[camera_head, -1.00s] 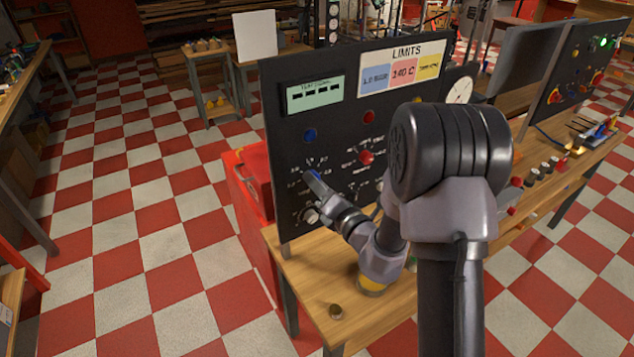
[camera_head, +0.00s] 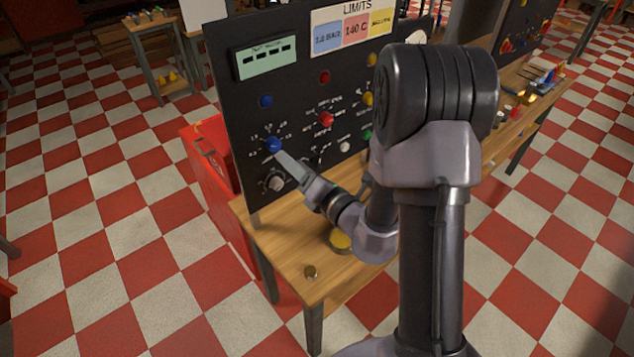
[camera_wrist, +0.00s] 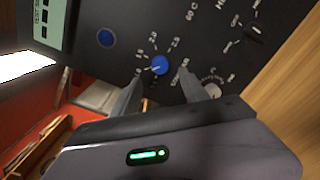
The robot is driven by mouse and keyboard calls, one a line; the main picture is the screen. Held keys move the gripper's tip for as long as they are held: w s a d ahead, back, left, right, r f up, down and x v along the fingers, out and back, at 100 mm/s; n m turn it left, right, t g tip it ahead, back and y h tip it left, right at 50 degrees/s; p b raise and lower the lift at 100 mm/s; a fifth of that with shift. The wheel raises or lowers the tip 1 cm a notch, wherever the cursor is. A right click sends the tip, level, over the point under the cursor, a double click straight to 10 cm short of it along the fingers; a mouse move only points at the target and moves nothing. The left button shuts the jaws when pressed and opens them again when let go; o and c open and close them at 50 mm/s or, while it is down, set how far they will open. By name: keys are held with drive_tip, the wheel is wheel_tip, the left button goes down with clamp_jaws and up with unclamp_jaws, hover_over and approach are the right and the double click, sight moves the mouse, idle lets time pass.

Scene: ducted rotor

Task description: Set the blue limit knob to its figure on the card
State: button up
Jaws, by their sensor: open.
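The blue limit knob (camera_head: 273,144) sits on the dark upright panel (camera_head: 225,95), ringed by small white figures. In the wrist view the blue knob (camera_wrist: 159,65) shows a pale pointer mark, with the scale figures turned sideways. My gripper (camera_head: 284,158) is open just in front of and below it. In the wrist view my gripper (camera_wrist: 160,78) has one finger on each side below the knob, with no grip on it visible. The LIMITS card (camera_head: 354,27) is at the panel top; its blue field ends in BAR, its figure too small to read surely.
A blue lamp or button (camera_head: 265,101) is above the knob, a red knob (camera_head: 326,119) to its right and a grey-white knob (camera_head: 276,183) below. A small brass-coloured piece (camera_head: 311,272) lies on the wooden bench (camera_head: 285,250). A red cabinet (camera_head: 208,155) stands left.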

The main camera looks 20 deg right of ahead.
drive_tip(key=p+v, duration=1)
drive_tip(key=shift+s, duration=0.3)
drive_tip(key=shift+d, duration=0.1)
drive_tip(key=shift+r, duration=0.1)
